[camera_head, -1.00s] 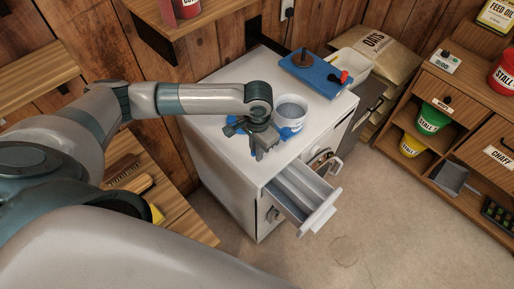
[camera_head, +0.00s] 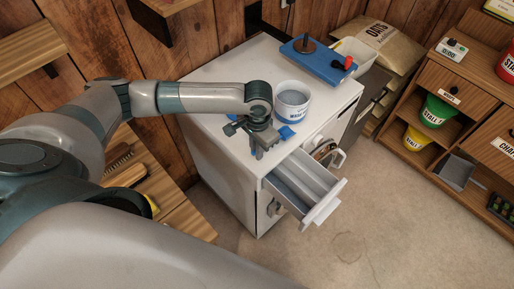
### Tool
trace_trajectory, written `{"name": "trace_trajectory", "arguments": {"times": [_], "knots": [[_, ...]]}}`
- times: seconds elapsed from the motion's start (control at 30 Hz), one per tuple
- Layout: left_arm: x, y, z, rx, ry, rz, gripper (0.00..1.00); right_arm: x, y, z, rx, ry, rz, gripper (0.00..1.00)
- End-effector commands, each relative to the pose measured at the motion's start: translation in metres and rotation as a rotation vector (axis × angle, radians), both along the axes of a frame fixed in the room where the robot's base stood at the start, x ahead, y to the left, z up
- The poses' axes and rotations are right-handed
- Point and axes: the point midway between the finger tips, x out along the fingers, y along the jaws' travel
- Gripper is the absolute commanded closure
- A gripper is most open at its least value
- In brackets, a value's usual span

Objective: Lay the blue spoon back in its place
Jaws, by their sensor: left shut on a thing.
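The blue spoon (camera_head: 286,132) shows as a blue piece just right of my left gripper; the rest is hidden by the gripper. My left gripper (camera_head: 259,151) is shut on the spoon over the front part of the white cabinet top (camera_head: 215,99). Its fingers point down, behind the open drawer. The drawer (camera_head: 305,187) is pulled out of the cabinet front, with long compartments that look empty. My right gripper is not in view.
A white tub (camera_head: 292,100) stands close behind my left gripper. A blue board (camera_head: 318,63) with a dark knob and a red-ended part lies farther back. A wooden shelf unit (camera_head: 455,92) with green and yellow buckets stands right. The floor between is clear.

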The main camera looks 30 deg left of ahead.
Motion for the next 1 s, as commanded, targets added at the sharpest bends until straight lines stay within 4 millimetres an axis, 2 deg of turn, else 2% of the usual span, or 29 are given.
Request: {"name": "trace_trajectory", "arguments": {"times": [0.4,0.43,0.5,0.83,1.0], "knots": [[0.0002,-0.0001,-0.0027,0.0,0.0,-0.001,1.0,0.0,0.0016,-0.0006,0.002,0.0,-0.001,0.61],[0.0002,-0.0001,-0.0027,0.0,0.0,-0.001,0.84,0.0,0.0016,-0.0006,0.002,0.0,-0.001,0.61],[0.0002,-0.0001,-0.0026,0.0,0.0,-0.001,0.69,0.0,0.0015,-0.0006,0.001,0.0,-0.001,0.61],[0.0003,-0.0002,-0.002,0.0,-0.001,-0.001,0.69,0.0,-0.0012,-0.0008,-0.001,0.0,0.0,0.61],[0.0009,-0.0001,0.005,0.0,-0.001,0.0,0.69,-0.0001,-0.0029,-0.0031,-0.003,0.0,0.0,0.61]]}}
